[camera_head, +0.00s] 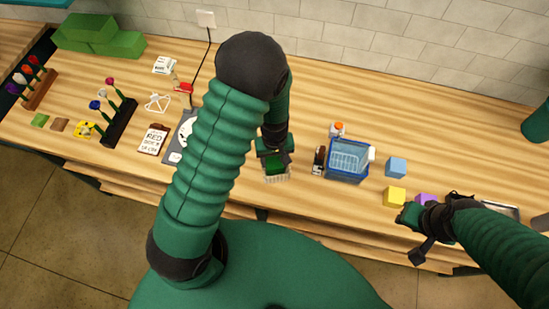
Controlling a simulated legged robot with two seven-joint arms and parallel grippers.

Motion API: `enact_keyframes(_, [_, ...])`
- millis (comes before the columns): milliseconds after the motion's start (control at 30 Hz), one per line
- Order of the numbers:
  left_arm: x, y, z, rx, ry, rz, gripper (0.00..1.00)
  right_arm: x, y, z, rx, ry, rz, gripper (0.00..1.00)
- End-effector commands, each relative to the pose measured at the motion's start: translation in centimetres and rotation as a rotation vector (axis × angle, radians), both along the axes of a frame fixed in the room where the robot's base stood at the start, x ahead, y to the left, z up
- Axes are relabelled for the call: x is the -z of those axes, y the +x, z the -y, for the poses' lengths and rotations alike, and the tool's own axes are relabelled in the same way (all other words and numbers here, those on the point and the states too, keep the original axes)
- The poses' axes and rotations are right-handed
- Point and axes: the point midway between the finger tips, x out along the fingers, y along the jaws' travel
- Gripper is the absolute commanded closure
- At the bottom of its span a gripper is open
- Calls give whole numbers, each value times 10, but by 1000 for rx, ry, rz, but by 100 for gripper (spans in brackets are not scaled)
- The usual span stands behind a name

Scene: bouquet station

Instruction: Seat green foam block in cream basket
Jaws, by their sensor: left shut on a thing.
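The cream basket (277,179) stands near the front edge of the wooden table, in the middle of the view. My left gripper (272,153) points down over it and is shut on the green foam block (274,167). The block shows at the basket's top opening, below the fingers. The gripper hides part of both, so I cannot tell how deep the block sits. My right gripper (409,216) is at the front edge on the right, near a yellow cube; its fingers are too small to read.
A blue basket (347,176) with bottles beside it stands right of the cream basket. Blue (396,167), yellow (394,196) and purple (427,200) cubes lie further right. Flower racks (118,124) and large green blocks (99,37) are at left.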

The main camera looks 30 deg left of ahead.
Motion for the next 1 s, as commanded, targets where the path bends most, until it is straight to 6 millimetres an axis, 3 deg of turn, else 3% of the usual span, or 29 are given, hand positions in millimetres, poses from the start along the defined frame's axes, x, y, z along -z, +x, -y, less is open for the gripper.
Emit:
enact_keyframes(133, [0,0,0,0,0,0,100,0,0,0,0,0,0,70])
enact_keyframes(167, [0,0,0,0,0,0,44,0,0,0,0,0,0,70])
enact_keyframes(300, [0,0,0,0,0,0,25,0,0,0,0,0,0,70])
enact_keyframes(567, [0,0,0,0,0,0,21,0,0,0,0,0,0,70])
enact_keyframes(700, [0,0,0,0,0,0,4,0,0,0,0,0,0,70])
enact_keyframes(1000, [0,0,0,0,0,0,4,0,0,0,0,0,0,70])
